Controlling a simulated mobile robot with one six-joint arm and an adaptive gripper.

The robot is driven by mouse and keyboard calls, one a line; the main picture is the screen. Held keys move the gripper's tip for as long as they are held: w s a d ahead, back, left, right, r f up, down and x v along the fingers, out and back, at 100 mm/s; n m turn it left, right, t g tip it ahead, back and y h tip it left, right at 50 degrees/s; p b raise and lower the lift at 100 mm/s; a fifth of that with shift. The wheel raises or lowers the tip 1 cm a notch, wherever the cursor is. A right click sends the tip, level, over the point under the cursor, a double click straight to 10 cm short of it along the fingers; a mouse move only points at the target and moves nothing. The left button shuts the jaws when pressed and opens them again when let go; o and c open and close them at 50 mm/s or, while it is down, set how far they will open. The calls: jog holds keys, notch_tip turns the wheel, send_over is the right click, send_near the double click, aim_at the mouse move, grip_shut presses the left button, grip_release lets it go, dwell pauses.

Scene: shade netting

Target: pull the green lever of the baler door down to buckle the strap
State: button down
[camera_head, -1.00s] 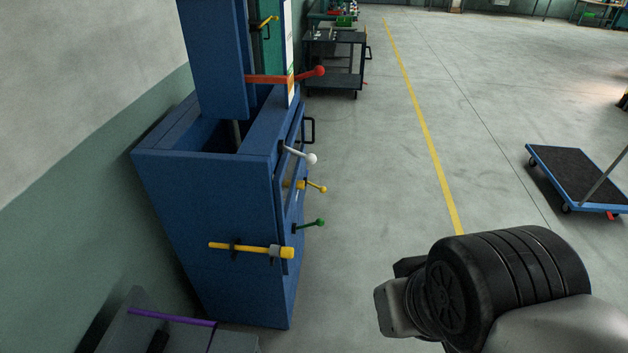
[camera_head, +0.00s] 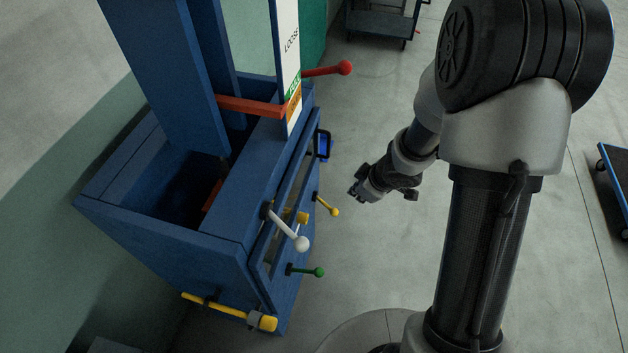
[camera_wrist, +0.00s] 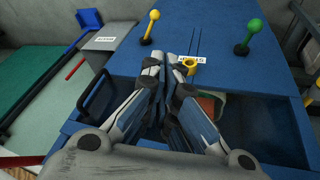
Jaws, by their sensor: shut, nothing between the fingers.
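The green lever (camera_head: 318,271) sticks out from the lower front door of the blue baler (camera_head: 278,262), with a round knob at its end. In the wrist view the green lever (camera_wrist: 248,37) is at the upper right, apart from the fingers. My gripper (camera_head: 357,193) is in front of the door, to the right of and above the green lever, touching nothing that I can see. In the wrist view my gripper (camera_wrist: 170,65) is shut and empty, with its tips between a yellow lever (camera_wrist: 150,28) and the green one. I cannot make out the strap.
A white lever (camera_head: 301,243) and the yellow lever (camera_head: 333,211) stick out near the green one. A red lever (camera_head: 343,68) is higher up. A yellow bar (camera_head: 225,308) crosses the lower side.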

jog(key=s+a+f+n+g+y+p, duration=0.15)
jog(key=s+a+f+g+y, duration=0.25)
jog(key=s+a+f, duration=0.4)
jog(key=b, duration=0.6)
send_near(306, 271)
jog(key=shift+w+a+f+n, duration=0.15)
jog(key=shift+a+f+n, duration=0.1)
jog(key=shift+a, duration=0.15)
jog(key=shift+w+a+f+n, duration=0.15)
jog(key=shift+a+f+n, duration=0.1)
jog(key=shift+a, duration=0.2)
jog(key=shift+s+d+f+b, duration=0.15)
jog(key=shift+f+b, duration=0.15)
jog(key=shift+f, duration=0.15)
